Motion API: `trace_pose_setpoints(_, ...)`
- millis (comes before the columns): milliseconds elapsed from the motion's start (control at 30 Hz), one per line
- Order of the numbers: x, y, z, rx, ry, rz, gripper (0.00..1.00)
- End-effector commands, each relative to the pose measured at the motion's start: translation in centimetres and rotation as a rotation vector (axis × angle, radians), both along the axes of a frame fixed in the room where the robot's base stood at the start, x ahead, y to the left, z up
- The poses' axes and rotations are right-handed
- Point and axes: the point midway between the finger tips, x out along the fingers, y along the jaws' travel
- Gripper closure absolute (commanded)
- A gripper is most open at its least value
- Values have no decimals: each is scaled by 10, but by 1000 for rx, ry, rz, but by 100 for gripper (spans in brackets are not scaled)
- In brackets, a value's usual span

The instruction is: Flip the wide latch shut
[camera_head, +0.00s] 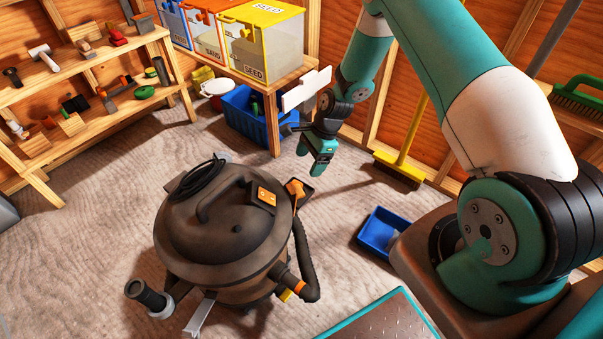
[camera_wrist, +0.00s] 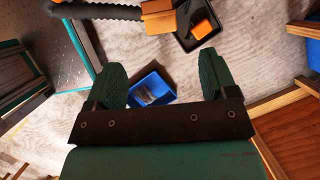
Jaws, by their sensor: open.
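A dark shop vacuum (camera_head: 228,225) stands on the floor at the lower middle of the head view. A flat grey plate (camera_head: 199,315), which looks like a wide latch, sticks out and down from its lower front side. A small yellow part (camera_head: 285,295) shows low on the right side. My gripper (camera_head: 318,165) hangs in the air beyond and right of the vacuum, apart from it. In the wrist view my gripper (camera_wrist: 161,80) is open with nothing between its fingers.
A blue tray (camera_head: 385,232) lies on the floor right of the vacuum. A dark tray with an orange piece (camera_head: 298,188) is beside the vacuum. A broom (camera_head: 400,168), a blue crate (camera_head: 250,115) and a bench with seed bins (camera_head: 265,40) stand behind. Tool shelves fill the left.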

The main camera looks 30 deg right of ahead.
Motion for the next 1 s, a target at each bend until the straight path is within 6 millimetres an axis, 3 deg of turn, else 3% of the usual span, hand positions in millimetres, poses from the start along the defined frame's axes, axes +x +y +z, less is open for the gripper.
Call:
trace_pose_setpoints(100,0,-9,24,0,-1,-2,21)
trace_pose_setpoints(233,0,-15,38,1,-1,-1,21)
trace_pose_setpoints(633,-1,-17,44,1,1,1,24)
trace_pose_setpoints(767,1,-21,33,25,4,-10,53)
trace_pose_setpoints(967,9,-48,-18,215,17,-54,99)
trace_pose_setpoints(1000,10,-56,-27,263,15,-57,100)
